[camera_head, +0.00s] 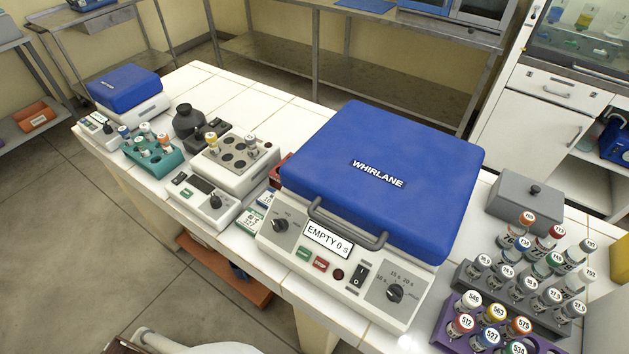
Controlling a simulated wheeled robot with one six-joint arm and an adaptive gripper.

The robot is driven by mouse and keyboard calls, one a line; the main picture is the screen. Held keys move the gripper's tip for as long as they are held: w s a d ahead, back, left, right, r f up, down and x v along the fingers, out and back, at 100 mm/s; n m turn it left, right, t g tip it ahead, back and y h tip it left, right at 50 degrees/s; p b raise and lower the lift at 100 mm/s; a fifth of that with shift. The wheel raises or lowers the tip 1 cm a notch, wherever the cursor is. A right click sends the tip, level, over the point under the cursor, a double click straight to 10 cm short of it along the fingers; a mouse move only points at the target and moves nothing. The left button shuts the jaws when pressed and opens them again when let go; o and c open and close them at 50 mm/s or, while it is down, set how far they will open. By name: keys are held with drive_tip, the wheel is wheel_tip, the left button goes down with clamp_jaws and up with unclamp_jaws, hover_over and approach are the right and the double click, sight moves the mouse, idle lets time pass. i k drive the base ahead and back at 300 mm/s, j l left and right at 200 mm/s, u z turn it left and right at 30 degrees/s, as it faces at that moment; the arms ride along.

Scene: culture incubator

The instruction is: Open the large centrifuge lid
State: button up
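The large centrifuge (350,270) stands on the white-tiled bench, right of the middle. Its blue lid (395,150), marked WHIRLANE, is shut. A grey bar handle (347,228) runs along the lid's front edge, above the control panel. The panel's display (328,238) reads EMPTY 0 s. Beside it are dials, a green and a red button and a black switch. My gripper is not in view; only a pale part, probably of my own body, shows at the bottom edge.
Left of the centrifuge stands a grey-white device with a block of round wells (233,160). A teal tube rack (152,155) and a smaller blue-lidded centrifuge (125,88) are farther left. Racks of labelled tubes (467,334) and a grey lidded box (523,200) crowd the right.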

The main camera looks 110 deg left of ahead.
sight(404, 182)
drive_tip(key=j+u, duration=0.1)
drive_tip(key=u, duration=1.95)
drive_tip(key=k+j+z, duration=0.2)
drive_tip(key=j+z, duration=0.25)
drive_tip(key=j, duration=0.15)
drive_tip(key=k+j+z, duration=0.6)
drive_tip(key=z, duration=0.2)
drive_tip(key=k, duration=0.05)
